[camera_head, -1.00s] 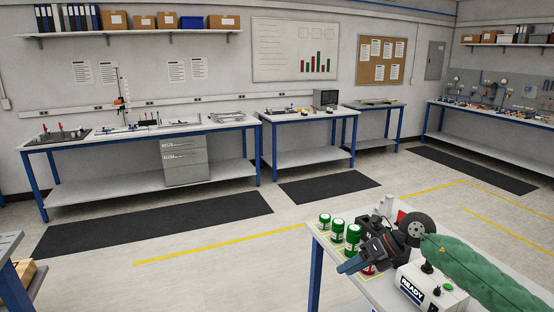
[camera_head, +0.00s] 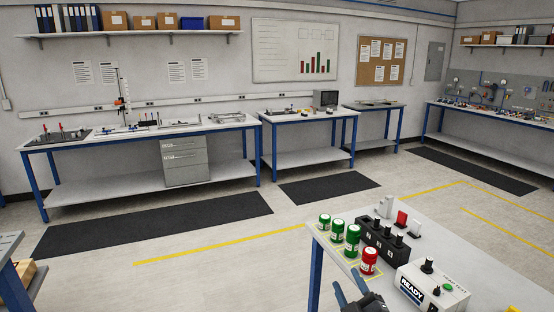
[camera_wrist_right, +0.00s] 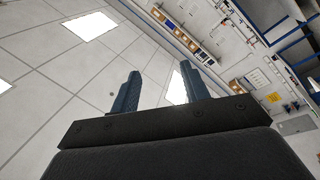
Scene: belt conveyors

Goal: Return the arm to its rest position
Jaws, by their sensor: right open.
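My right gripper (camera_head: 357,290) shows at the bottom edge of the head view, in front of the near table, with its blue fingers apart and nothing between them. In the right wrist view the two fingers of my right gripper (camera_wrist_right: 160,74) stand apart and empty, with ceiling and far wall behind them. Most of my right arm is out of the head view. My left gripper is not in view.
The near table (camera_head: 413,215) holds several green cans (camera_head: 338,231), a red can (camera_head: 369,261), a black block (camera_head: 382,240) with knobs and a white READY box (camera_head: 431,285). A yellow-lined floor (camera_head: 230,270) is clear. Blue-legged benches (camera_head: 140,137) line the walls.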

